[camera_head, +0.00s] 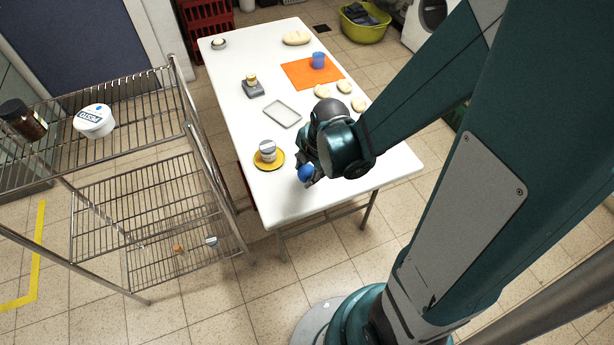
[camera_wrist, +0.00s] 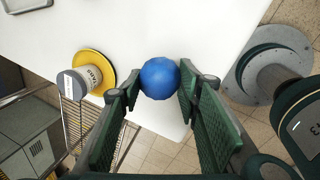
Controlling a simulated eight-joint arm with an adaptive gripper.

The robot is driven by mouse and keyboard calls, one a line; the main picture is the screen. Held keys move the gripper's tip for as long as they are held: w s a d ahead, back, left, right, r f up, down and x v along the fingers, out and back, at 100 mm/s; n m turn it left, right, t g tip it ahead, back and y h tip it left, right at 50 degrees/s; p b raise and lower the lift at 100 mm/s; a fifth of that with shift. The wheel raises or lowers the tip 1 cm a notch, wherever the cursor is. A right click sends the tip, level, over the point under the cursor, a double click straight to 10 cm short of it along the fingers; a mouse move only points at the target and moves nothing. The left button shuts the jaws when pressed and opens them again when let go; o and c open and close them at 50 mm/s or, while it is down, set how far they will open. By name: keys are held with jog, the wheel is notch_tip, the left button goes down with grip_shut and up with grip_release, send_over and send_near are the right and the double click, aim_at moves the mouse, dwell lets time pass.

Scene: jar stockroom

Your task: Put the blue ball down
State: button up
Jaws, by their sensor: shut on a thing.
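The blue ball (camera_head: 305,173) is at the near end of the white table (camera_head: 324,199), held in my gripper (camera_head: 308,176). In the wrist view the ball (camera_wrist: 160,78) sits between the two fingertips of my gripper (camera_wrist: 159,84), which touch it on both sides. The white table top (camera_wrist: 190,30) shows behind the ball, close to the table's edge. I cannot tell whether the ball touches the table or is held just above it.
A yellow plate (camera_head: 268,164) with a labelled jar (camera_head: 268,149) stands just left of the ball. A grey tray (camera_head: 283,114), a small scale (camera_head: 253,89), bread rolls (camera_head: 322,91) and a blue cup (camera_head: 318,60) on an orange mat (camera_head: 300,74) lie farther back. A wire rack (camera_head: 150,200) stands left.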

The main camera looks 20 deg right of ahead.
aim_at(307, 177)
jog(key=shift+f+b, duration=0.4)
jog(key=shift+f, duration=0.95)
jog(key=shift+f, duration=0.2)
jog(key=o, duration=0.9)
jog(key=shift+c, duration=0.2)
jog(key=shift+r, duration=0.2)
jog(key=p+v, duration=0.4)
jog(key=v, duration=0.8)
jog(key=shift+r, duration=0.15)
